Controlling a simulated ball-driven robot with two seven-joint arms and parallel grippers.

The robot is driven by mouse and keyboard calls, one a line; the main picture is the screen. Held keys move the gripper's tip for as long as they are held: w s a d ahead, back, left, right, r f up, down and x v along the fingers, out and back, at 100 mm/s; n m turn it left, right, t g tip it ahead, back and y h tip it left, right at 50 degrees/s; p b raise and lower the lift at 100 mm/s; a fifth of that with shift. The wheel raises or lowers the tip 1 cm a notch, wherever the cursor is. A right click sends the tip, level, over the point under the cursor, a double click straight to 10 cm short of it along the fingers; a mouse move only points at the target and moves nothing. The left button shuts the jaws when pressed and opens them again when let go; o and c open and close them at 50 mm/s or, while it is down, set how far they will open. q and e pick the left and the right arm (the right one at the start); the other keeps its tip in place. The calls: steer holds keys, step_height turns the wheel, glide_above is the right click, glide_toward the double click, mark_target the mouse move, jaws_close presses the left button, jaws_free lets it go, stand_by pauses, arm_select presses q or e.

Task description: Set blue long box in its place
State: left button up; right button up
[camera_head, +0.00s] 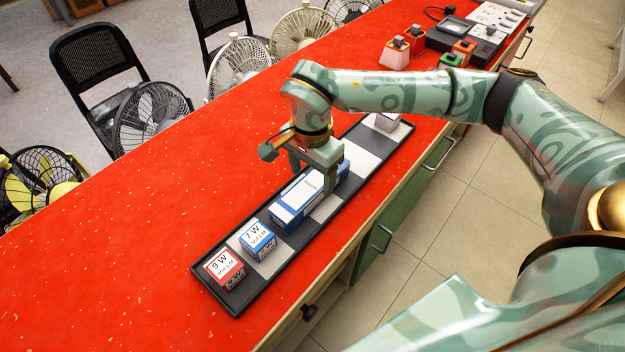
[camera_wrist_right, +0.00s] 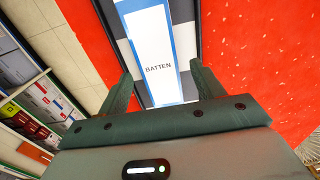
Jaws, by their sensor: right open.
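The blue long box (camera_head: 300,202), blue and white, lies lengthwise in the long dark tray (camera_head: 353,160). In the right wrist view the box (camera_wrist_right: 158,40) shows the label "BATTEN" on its white top. My right gripper (camera_head: 314,175) is over the far part of the box. Its two open fingers (camera_wrist_right: 163,80) stand apart, one on each side of the box, and hide part of it in the head view. I cannot tell whether they touch it. My left gripper is not in view.
The tray also holds a red-and-white 9 W box (camera_head: 223,265), a blue-and-white 7 W box (camera_head: 257,237) and a small pale box (camera_head: 387,122). Fans stand along the far edge of the red counter (camera_head: 130,235). Small devices (camera_head: 396,52) stand at the back right.

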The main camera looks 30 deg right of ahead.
mark_target(312, 183)
step_height(312, 183, up, 9)
steer(key=p, duration=0.2)
steer(key=shift+f, duration=0.15)
steer(key=shift+s+f, duration=0.1)
